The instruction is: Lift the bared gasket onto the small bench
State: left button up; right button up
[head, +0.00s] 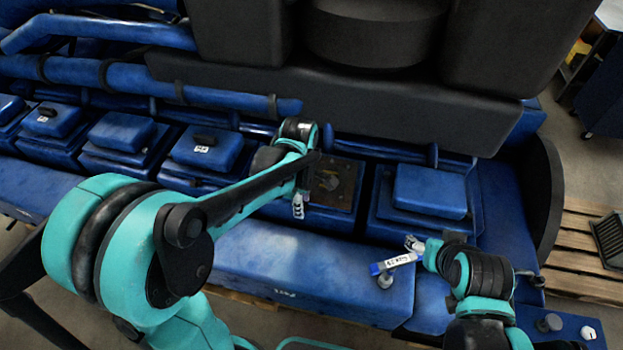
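A dark brownish flat piece, apparently the bared gasket (347,196), lies in an uncovered opening in the row of blue engine covers. My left gripper (299,206) points down at its left edge; the arm hides part of that side, and whether the fingers touch it is unclear. My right gripper (412,243) is to the right and nearer, beside a white-labelled blue item (393,263); I cannot tell whether it grips this. A blue surface (567,335) at the bottom right, cut by the frame edge, may be the small bench.
Blue covers (430,190) stand on both sides of the opening. Dark engine bulk (360,105) and blue pipes (130,76) rise behind. A long blue ledge (290,270) runs in front. A wooden pallet (585,250) with a dark grate (611,240) lies at right.

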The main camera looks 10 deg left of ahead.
pick_arm(q)
jog(key=shift+f, duration=0.25)
grip_shut()
jog(key=shift+r, duration=0.15)
